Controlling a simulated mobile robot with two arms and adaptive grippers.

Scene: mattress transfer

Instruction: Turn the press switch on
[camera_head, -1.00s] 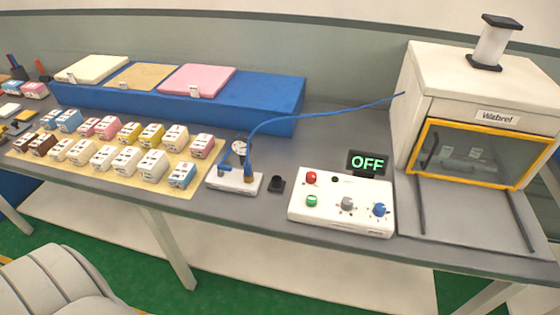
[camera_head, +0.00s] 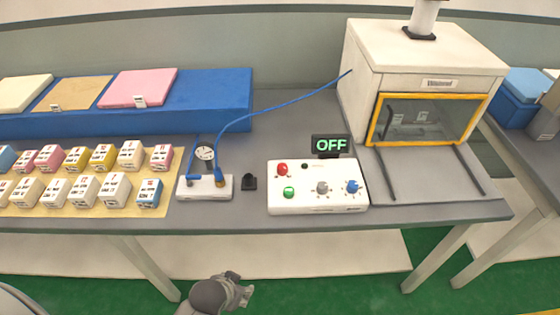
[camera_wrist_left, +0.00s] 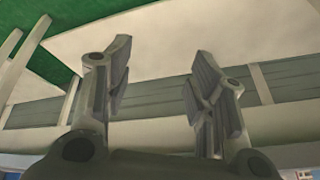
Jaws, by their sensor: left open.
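A white control box (camera_head: 315,203) stands near the table's front edge. On it are a red button (camera_head: 282,169), a green button (camera_head: 289,193), a grey knob (camera_head: 322,188) and a blue knob (camera_head: 352,187). A dark display (camera_head: 331,145) behind it reads OFF in green. My left gripper (camera_head: 240,290) is below and in front of the table edge, left of the box and apart from it. In the left wrist view the left gripper (camera_wrist_left: 164,80) has its fingers apart with nothing between them. My right gripper is not in view.
A white press (camera_head: 428,50) with a yellow-framed window stands right of the box. Several small boxes sit on a tan mat (camera_head: 150,208).

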